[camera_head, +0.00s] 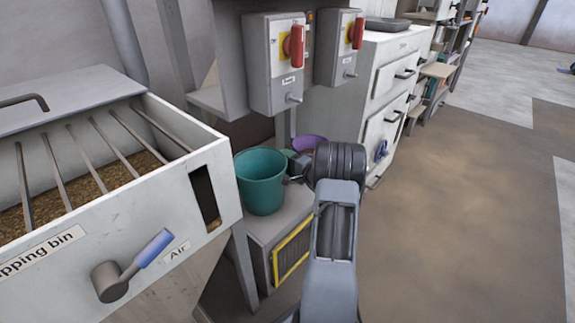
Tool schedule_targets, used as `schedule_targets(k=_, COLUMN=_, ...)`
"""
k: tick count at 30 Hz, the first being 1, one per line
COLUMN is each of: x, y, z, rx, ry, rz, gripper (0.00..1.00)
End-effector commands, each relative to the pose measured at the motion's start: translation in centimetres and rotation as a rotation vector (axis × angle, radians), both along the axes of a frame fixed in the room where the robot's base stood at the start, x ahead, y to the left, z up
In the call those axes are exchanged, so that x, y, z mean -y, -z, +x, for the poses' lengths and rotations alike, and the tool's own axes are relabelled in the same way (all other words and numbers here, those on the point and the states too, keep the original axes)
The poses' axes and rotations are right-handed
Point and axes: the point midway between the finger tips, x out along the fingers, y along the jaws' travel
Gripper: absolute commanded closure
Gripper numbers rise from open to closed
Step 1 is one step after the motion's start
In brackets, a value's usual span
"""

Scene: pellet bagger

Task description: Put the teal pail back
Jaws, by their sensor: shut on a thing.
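The teal pail (261,190) is upright and looks empty. It is at or just above the top of a low grey cabinet (285,222), and I cannot tell whether its base touches. My gripper (297,166) is at the pail's right side, shut on it near the rim. My own wrist and arm hide part of the fingers and what lies behind them. A purple pail (308,142) shows partly behind my gripper, on the far side of the teal pail.
A barred tipping bin (110,212) with pellets and a blue-handled lever (150,250) stands close on the left. Two switch boxes with red handles (296,46) hang above the pails. White cabinets (388,95) stand behind. The floor (470,210) at right is clear.

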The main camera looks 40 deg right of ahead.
Motion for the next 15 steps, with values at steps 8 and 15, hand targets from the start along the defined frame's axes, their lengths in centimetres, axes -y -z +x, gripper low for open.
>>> schedule_targets(k=8, x=-0.04, y=0.07, z=0.04, rx=0.002, ry=-0.001, rz=-0.001, gripper=0.65)
schedule_targets(k=15, x=-0.05, y=0.16, z=0.03, rx=0.001, ry=-0.001, rz=-0.001, gripper=0.21)
